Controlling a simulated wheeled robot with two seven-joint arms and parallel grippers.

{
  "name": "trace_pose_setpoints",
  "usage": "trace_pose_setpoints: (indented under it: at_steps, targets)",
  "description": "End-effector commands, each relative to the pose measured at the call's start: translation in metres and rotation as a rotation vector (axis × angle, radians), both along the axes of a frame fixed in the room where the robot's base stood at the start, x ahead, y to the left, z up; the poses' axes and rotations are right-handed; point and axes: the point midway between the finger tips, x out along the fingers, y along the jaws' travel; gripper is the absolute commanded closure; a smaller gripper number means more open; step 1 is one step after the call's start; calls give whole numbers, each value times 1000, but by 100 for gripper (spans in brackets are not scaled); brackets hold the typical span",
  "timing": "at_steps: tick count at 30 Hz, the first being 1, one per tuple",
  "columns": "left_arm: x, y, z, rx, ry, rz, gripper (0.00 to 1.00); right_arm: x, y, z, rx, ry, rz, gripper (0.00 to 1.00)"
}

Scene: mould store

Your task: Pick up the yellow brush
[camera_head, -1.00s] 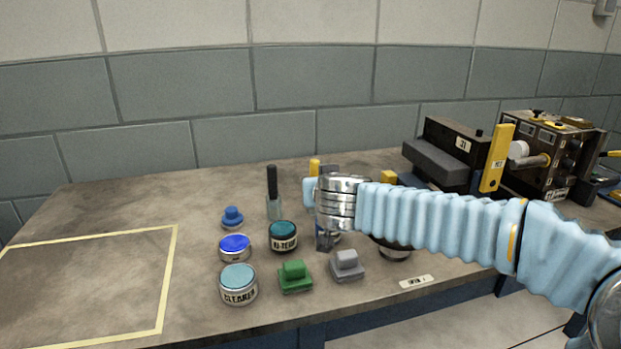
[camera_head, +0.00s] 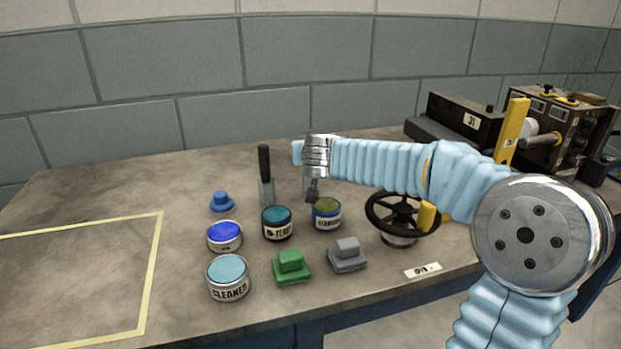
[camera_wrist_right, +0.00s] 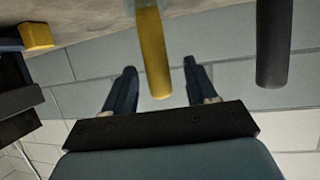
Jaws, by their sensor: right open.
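The yellow brush (camera_wrist_right: 152,50) shows in the right wrist view as a yellow handle coming down from the top of the picture, with a pale part at its upper end. My right gripper (camera_wrist_right: 160,66) is open, its two dark fingers on either side of the handle, with gaps visible at both sides. In the head view my right gripper (camera_head: 312,190) is over the table, right of the black-handled brush, and hides the yellow handle. My left gripper is not in view.
The black-handled brush (camera_head: 264,162) stands close on the left; its handle also shows in the wrist view (camera_wrist_right: 273,45). Paint tins (camera_head: 277,224), a green block (camera_head: 291,267), a grey block (camera_head: 347,255) and a handwheel (camera_head: 402,213) are in front. The taped area (camera_head: 153,260) is empty.

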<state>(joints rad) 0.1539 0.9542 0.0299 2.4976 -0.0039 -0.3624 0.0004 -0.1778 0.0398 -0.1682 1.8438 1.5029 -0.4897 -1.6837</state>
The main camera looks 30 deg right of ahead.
Motion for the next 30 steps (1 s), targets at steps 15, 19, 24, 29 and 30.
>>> trace_pose_setpoints:
  at_steps: [15, 19, 24, 29, 30]
  targets:
    - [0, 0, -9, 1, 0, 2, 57, 29, -14, -15, 0, 1, -1, 48]
    - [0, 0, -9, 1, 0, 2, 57, 29, -14, -14, 0, 1, -1, 68]
    - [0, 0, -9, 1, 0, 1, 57, 29, -14, -14, 0, 1, -1, 94]
    - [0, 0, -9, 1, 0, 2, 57, 29, -14, -14, 0, 1, -1, 100]
    - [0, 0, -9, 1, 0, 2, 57, 29, -14, -14, 0, 1, -1, 100]
